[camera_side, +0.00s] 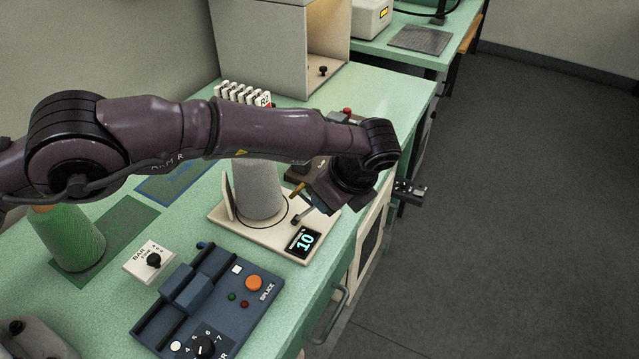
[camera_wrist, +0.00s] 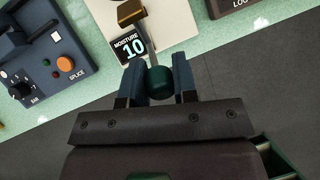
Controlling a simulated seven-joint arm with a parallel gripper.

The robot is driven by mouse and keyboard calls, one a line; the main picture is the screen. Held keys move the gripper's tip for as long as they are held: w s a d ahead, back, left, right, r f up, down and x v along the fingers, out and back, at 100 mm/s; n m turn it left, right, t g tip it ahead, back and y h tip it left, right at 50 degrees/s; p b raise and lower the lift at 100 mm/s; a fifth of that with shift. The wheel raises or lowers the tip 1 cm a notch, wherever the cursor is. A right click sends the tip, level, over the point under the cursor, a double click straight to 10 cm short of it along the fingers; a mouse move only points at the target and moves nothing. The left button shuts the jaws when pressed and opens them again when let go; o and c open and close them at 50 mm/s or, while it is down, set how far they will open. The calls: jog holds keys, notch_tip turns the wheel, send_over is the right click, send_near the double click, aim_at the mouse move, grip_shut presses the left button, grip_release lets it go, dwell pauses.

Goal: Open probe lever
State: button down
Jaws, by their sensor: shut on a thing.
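The moisture meter (camera_side: 322,228) is a cream base with a dark display (camera_side: 303,242) reading 10. The display also shows in the wrist view (camera_wrist: 130,46). In the wrist view the probe lever is a thin rod running from a brass-coloured block (camera_wrist: 130,12) to a dark green knob (camera_wrist: 159,83). My gripper (camera_wrist: 158,78) is shut on that knob, with one blue-grey finger on each side. In the side view my gripper (camera_side: 305,205) is low over the meter's right part, and my wrist hides most of the lever.
A pale grey cone (camera_side: 258,190) stands on the meter. A blue splicer (camera_side: 210,300) with an orange button is in front, with a small white dial box (camera_side: 150,260) beside it. A green cone (camera_side: 65,238) stands at left. The bench's right edge is close to my wrist.

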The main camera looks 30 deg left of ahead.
jog(key=shift+d+f, duration=0.55)
jog(key=shift+d, duration=0.25)
jog(key=c, duration=0.9)
grip_release()
jog(key=v, duration=0.7)
jog(key=shift+r, duration=0.25)
